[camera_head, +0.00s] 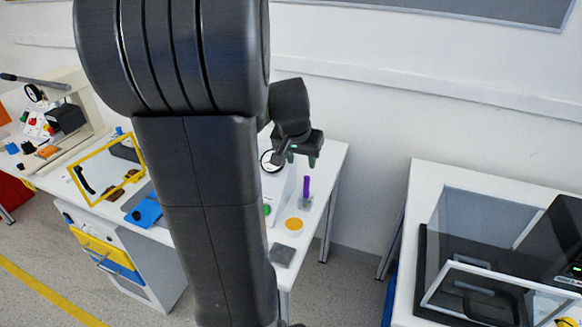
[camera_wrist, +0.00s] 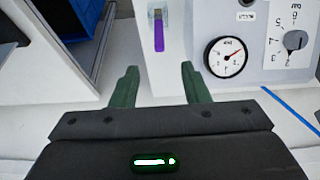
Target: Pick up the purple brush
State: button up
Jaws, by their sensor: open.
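My own arm hides part of the table in the head view.
A grey panel with a gauge (camera_wrist: 226,57) and a rotary knob (camera_wrist: 295,40) stands right of the brush in the wrist view. An orange-topped round item (camera_head: 293,226) and a grey square pad (camera_head: 283,256) lie nearby. A blue crate (camera_wrist: 71,18) is at left.

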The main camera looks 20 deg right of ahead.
aim_at(307, 177)
jog(key=x, duration=0.7)
jog(key=shift+w+d+f, duration=0.15)
jog(key=shift+w+d, duration=0.2)
jog(key=shift+w, duration=0.2)
jog(key=shift+p+x, duration=0.3)
jog(key=shift+x, duration=2.8)
jog(key=shift+d, duration=0.15)
grip_shut()
